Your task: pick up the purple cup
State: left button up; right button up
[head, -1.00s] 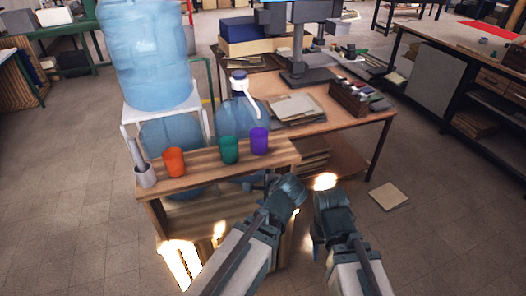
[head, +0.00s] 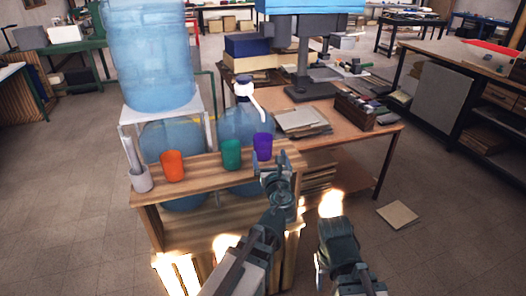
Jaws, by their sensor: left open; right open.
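The purple cup (head: 263,143) stands upright at the right end of the small wooden stand (head: 202,172). My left gripper (head: 272,158) is open and empty, with its fingertips in front of the cup's lower part and a little to the right. I cannot tell whether it touches the cup. My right gripper (head: 331,222) is lower and further right, away from the stand; its fingertips are hard to make out.
A green cup (head: 231,154) stands just left of the purple one, then an orange cup (head: 173,166) and a grey holder (head: 141,180). Large blue water bottles (head: 152,60) stand behind. A workbench (head: 345,140) is at right.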

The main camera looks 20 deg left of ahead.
pick_arm(q)
send_near(262, 136)
jog(key=shift+w+a+r, duration=0.15)
jog(key=shift+w+r, duration=0.1)
jog(key=shift+w, duration=0.2)
jog(key=shift+w+a+r, duration=0.1)
jog(key=shift+w+r, duration=0.2)
jog(key=shift+w, duration=0.2)
jog(key=shift+w+a+f+b, duration=0.2)
jog(key=shift+w+b, duration=0.15)
jog(key=shift+b, duration=0.1)
jog(key=x, duration=0.4)
jog(key=shift+w+a+f+b, duration=0.1)
jog(key=shift+a+f+b, duration=0.05)
jog(key=shift+f+b, duration=0.25)
jog(key=shift+r, duration=0.1)
jog(key=c, duration=1.3)
pick_arm(e)
jog(key=shift+f, duration=0.9)
pick_arm(q)
jog(key=shift+r+p, duration=0.3)
pick_arm(e)
jog(key=shift+r, duration=0.3)
